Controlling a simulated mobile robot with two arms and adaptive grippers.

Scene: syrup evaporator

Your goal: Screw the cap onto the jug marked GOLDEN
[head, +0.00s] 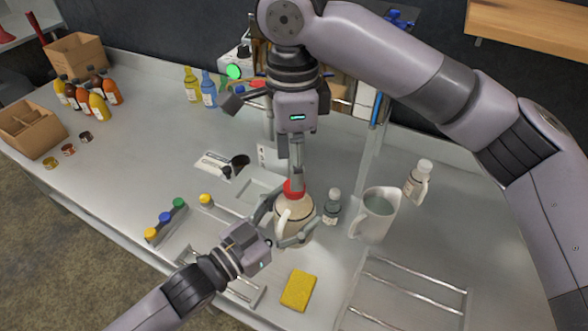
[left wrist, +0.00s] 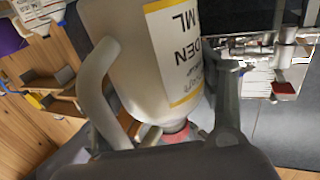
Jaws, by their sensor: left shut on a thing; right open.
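The cream jug (head: 294,226) stands upright on the metal bench in the head view. In the left wrist view it fills the middle (left wrist: 140,55), with a yellow-edged label (left wrist: 183,60) whose letters "DEN" and "ML" show. My left gripper (head: 286,222) is shut around the jug's body. A red cap (head: 293,188) is at the top of the jug's neck; it also shows in the left wrist view (left wrist: 177,138). How far it is threaded cannot be seen. My right gripper (head: 296,176) points down from above, open, its fingertips at the cap.
A yellow sponge (head: 298,291) and wire rack (head: 405,300) lie in front. Blue, green and yellow caps (head: 165,217) are at left.

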